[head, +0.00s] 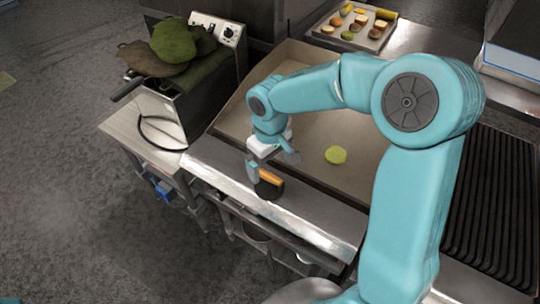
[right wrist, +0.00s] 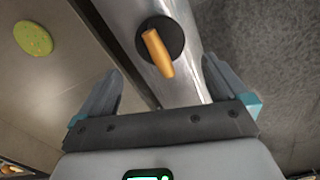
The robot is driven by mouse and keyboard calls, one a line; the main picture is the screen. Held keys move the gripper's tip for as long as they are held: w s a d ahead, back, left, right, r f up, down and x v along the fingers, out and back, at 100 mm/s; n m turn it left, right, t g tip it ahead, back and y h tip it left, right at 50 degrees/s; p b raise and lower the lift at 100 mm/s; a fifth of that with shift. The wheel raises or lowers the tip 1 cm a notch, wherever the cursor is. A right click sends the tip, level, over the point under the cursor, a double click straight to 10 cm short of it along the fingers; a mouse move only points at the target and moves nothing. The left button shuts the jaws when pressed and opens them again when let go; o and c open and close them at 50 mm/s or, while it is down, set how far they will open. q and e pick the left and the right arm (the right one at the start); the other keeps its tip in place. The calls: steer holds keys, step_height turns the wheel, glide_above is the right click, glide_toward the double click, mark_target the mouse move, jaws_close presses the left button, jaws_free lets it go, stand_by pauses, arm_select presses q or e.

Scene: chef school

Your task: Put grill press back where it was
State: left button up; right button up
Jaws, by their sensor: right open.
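The grill press (head: 268,187) is a dark round disc with an orange-brown handle. It sits on the steel front ledge of the griddle in the head view. It also shows in the right wrist view (right wrist: 158,52), ahead of the fingers and about midway between them. My right gripper (head: 271,168) is open and empty, just above the press, with its fingers partly overlapping it in the head view. In the right wrist view the fingers (right wrist: 163,78) are spread wide and appear apart from the press. My left gripper is not in view.
The flat griddle (head: 305,155) holds a yellow-green round piece (head: 335,155). A fryer (head: 165,110) with green and brown cloth-like items stands at left. A tray of food (head: 350,25) lies at the back. A ribbed grill (head: 490,205) is at right.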

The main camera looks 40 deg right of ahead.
steer(key=shift+r, duration=1.4)
steer(key=shift+w, duration=0.1)
